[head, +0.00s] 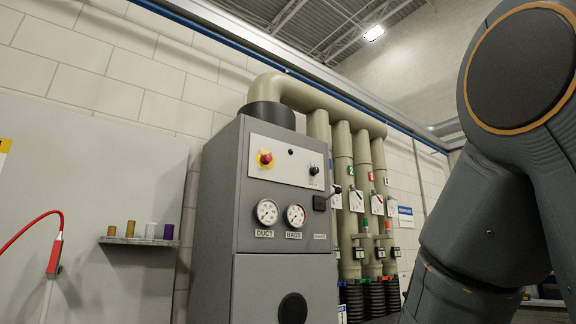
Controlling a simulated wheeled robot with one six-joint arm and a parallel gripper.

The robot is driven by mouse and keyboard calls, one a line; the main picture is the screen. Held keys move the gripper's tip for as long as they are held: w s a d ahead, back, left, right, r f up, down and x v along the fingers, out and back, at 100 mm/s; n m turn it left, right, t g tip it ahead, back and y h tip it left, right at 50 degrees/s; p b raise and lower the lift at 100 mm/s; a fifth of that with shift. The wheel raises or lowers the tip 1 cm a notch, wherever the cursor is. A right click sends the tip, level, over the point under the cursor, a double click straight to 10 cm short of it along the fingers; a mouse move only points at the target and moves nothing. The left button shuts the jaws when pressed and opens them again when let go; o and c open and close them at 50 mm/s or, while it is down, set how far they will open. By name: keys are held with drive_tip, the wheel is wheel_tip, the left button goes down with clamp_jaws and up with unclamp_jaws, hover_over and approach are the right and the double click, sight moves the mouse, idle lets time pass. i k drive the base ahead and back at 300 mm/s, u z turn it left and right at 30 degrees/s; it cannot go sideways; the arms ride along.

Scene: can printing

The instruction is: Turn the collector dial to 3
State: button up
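The collector is a tall grey cabinet (215,215) in the middle of the head view, with a thick pipe leaving its top. On its pale upper panel (282,176) a small black knob (314,170), apparently the dial, sits at the right. Markings around it are too small to read, so its setting cannot be told. Below are two round gauges, labelled DUCT (267,212) and BAGS (295,215). My arm fills the right side; my gripper is out of view.
A black lever (328,199) sticks out at the cabinet's right edge. Several vertical beige pipes (343,155) with tags and black hoses stand behind it to the right. A wall shelf (139,242) with small cylinders and a red hose (30,224) are at left.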

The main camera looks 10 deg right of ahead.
sight(314, 170)
drive_tip(key=z, duration=0.35)
drive_tip(key=k, duration=0.5)
drive_tip(key=z, duration=1.05)
drive_tip(key=k, duration=0.85)
drive_tip(key=z, duration=0.75)
drive_tip(key=i, duration=1.35)
drive_tip(key=u, duration=0.25)
drive_tip(key=i, duration=1.5)
drive_tip(key=u, duration=1.35)
drive_tip(key=i, duration=0.85)
drive_tip(key=u, duration=0.95)
